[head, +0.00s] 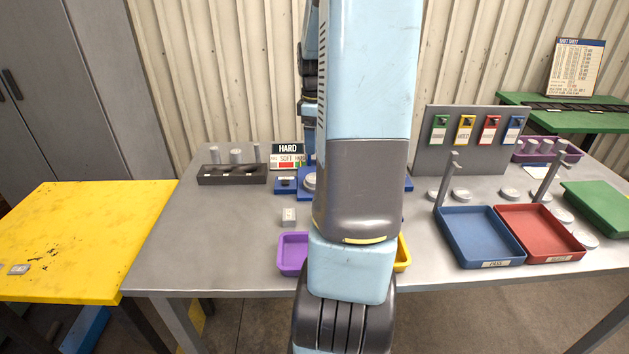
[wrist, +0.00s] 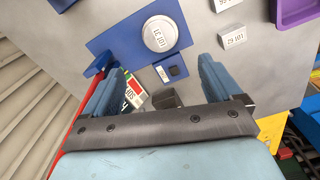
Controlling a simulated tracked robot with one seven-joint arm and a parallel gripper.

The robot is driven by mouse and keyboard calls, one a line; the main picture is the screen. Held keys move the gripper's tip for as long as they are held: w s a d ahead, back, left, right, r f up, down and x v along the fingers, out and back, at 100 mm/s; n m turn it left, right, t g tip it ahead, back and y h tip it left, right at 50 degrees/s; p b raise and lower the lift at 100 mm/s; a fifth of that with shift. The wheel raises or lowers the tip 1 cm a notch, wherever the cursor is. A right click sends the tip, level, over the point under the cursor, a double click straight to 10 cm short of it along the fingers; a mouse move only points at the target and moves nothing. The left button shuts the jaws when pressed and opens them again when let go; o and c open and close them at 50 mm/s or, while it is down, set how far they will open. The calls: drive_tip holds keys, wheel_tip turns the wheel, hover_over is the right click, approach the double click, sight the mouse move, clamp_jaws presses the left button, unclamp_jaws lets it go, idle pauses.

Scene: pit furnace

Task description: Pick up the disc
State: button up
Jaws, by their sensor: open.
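A round silver disc (wrist: 160,33) with a "LOT 31" label lies on a blue plate (wrist: 118,38) in the wrist view. In the head view the disc (head: 309,183) shows only as a sliver beside my arm, which hides the rest. My gripper (wrist: 160,70) is open and empty in the wrist view, its blue fingers apart. The disc appears beyond the fingertips, not between them. My gripper cannot be made out clearly in the head view. Other grey discs (head: 461,195) lie on the right of the table.
A sign reading "HARD" (head: 287,149) stands behind the blue plate. A dark block with weights (head: 232,175) is to its left. A purple tray (head: 292,253), a blue tray (head: 480,236) and a red tray (head: 540,233) line the front. A small labelled block (head: 289,217) sits nearby.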

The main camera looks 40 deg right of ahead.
wheel_tip(320, 180, down, 12)
drive_tip(key=shift+f, duration=0.25)
idle(0.5)
clamp_jaws()
idle(0.7)
